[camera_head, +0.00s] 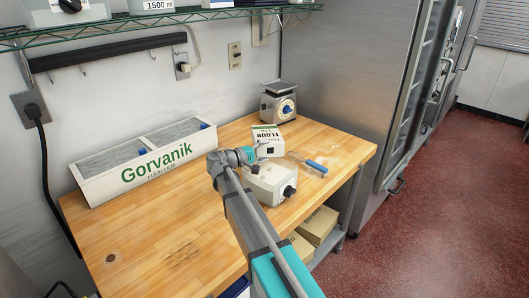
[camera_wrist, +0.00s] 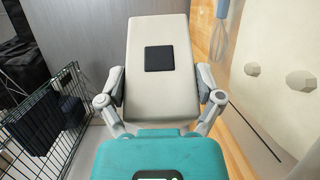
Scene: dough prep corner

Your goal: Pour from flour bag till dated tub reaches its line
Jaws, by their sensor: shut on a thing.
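The flour bag (camera_head: 267,141) is a pale, box-shaped pack with dark FLOUR lettering that reads upside down in the head view. My gripper (camera_head: 243,156) is shut on it above the wooden table. In the wrist view the bag (camera_wrist: 161,95) shows a cream face with a black square, and the fingers of my gripper (camera_wrist: 161,95) press on both its sides. I cannot pick out the dated tub or its line. I cannot tell whether any flour is coming out.
A scale (camera_head: 279,101) stands behind. A Gorvanik bin (camera_head: 145,163) lines the wall. The table's (camera_head: 150,245) front left is clear.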

